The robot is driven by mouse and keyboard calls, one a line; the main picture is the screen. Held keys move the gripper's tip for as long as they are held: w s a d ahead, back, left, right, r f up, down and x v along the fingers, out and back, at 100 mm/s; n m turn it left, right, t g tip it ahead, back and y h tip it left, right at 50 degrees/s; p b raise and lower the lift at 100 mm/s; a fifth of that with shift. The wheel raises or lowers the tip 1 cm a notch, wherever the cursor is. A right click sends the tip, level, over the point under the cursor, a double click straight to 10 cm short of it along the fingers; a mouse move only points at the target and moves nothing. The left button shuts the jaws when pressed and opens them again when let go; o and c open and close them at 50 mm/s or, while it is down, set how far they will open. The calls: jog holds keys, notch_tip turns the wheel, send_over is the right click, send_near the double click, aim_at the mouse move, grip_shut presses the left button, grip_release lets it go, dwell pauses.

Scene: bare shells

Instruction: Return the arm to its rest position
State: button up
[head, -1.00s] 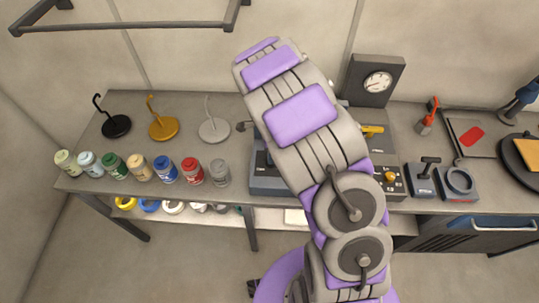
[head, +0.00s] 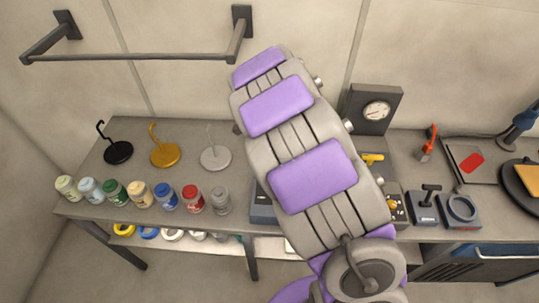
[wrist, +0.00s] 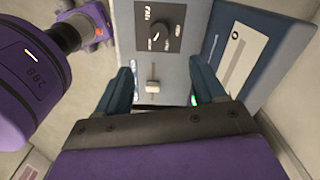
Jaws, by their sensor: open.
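My arm (head: 312,175), grey with purple pads, stretches up across the middle of the head view and hides part of the workbench. My gripper does not show in the head view. In the wrist view, my gripper (wrist: 160,66) has two dark blue fingers spread apart with nothing held between them. Beyond the fingers is a grey control panel (wrist: 178,65) with a black dial (wrist: 160,32) and a pale slider knob (wrist: 152,87). I cannot tell how far the fingertips are from the panel.
The workbench (head: 80,204) carries several paint jars (head: 139,195), three hooked stands, a gauge box (head: 374,108) and a joystick (head: 426,204). A wall rail (head: 140,57) hangs at upper left. A blue-and-white panel (wrist: 235,50) stands right in the wrist view.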

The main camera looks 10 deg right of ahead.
jog(key=s+r+n+b, duration=0.2)
jog(key=s+n, duration=0.4)
jog(key=s, duration=0.7)
jog(key=s+r+n+g+b, duration=0.1)
jog(key=s+n+b, duration=0.4)
jog(key=s, duration=0.8)
jog(key=shift+d+r+n, duration=0.15)
jog(key=shift+r+n, duration=0.75)
jog(key=shift+n, duration=0.3)
jog(key=s+n, duration=0.1)
jog(key=s, duration=0.2)
jog(key=s+f+n+b, duration=0.1)
jog(key=s+n, duration=0.1)
jog(key=s+f+n+b, duration=0.1)
jog(key=s+n, duration=0.1)
jog(key=s, duration=0.1)
jog(key=shift+s+g, duration=0.35)
jog(key=shift+g, duration=0.05)
jog(key=shift+c, duration=0.2)
